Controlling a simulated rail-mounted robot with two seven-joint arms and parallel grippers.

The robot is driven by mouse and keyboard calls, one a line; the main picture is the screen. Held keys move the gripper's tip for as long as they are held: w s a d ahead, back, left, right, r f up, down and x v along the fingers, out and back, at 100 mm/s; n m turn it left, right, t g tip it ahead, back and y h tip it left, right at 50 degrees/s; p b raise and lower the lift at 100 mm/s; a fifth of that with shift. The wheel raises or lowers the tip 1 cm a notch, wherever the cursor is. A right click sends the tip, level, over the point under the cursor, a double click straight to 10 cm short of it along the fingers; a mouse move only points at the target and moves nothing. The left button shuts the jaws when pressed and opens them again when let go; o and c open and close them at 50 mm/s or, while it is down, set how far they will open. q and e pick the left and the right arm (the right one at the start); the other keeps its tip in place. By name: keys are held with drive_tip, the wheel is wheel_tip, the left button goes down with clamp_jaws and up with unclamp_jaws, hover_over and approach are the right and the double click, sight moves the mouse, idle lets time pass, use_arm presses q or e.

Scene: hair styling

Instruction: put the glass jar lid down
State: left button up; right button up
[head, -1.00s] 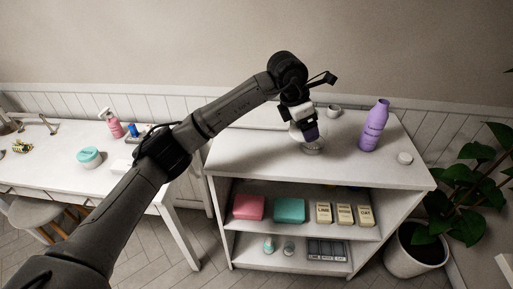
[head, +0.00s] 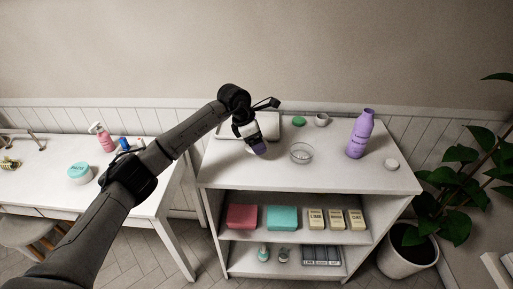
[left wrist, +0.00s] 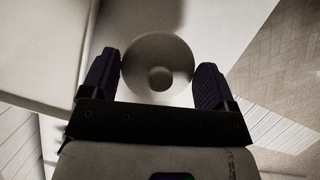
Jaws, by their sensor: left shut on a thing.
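My left gripper (head: 259,149) is low over the left part of the white shelf unit's top, left of the glass jar. In the left wrist view, my left gripper (left wrist: 160,64) has its purple fingers on both sides of the round, pale jar lid (left wrist: 157,78), which has a knob in its middle. The lid is hard to make out in the head view. The clear glass jar (head: 301,154) stands open on the top. I cannot tell whether the lid touches the surface. My right gripper is not in view.
A tray (head: 268,128) lies behind my gripper, with a green item (head: 299,121) and a small white cup (head: 322,119) beside it. The front of the shelf top (head: 310,180) is clear.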

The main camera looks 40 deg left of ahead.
use_arm(q)
wheel_tip(320, 180, down, 3)
drive_tip(key=shift+f+p, duration=0.2)
drive_tip(key=shift+p, duration=0.35)
drive_tip(key=shift+f, duration=0.3)
drive_tip(key=shift+f, duration=0.15)
drive_tip(key=o, duration=0.8)
